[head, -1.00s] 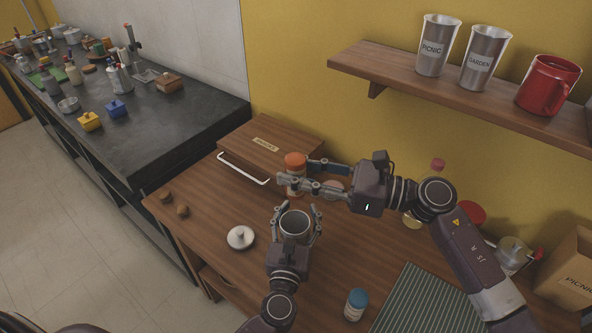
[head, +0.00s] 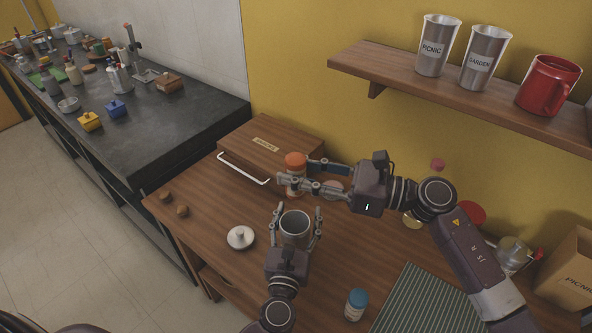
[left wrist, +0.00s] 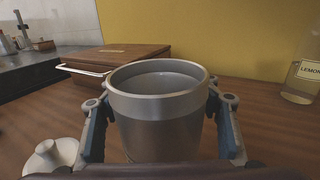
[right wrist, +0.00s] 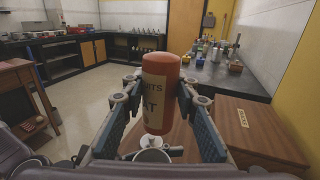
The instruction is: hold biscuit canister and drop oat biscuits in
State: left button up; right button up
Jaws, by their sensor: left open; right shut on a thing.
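The steel canister (head: 294,228) stands open-topped on the wooden table; its inside looks empty in the left wrist view (left wrist: 160,82). My left gripper (head: 296,216) is open, with one finger on either side of the canister. Whether the pads touch it is hard to tell. My right gripper (head: 288,181) is shut on an orange-red oat biscuits pack, whose orange top (head: 295,160) shows between its fingers. The pack is behind the canister in the head view.
A wooden box (head: 250,142) with a white handle stands behind. Two small brown pieces (head: 182,211) lie at the table's left edge. A blue-capped jar (head: 356,304) and a striped mat (head: 425,305) are front right. A shelf (head: 450,95) holds cups above.

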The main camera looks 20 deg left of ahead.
pick_arm(q)
jog(key=shift+w, duration=0.15)
jog(key=shift+w+a, duration=0.1)
jog(key=shift+w, duration=0.35)
jog(key=shift+c, duration=0.5)
jog(key=c, duration=1.4)
jog(key=o, duration=1.5)
jog(key=shift+s, duration=0.1)
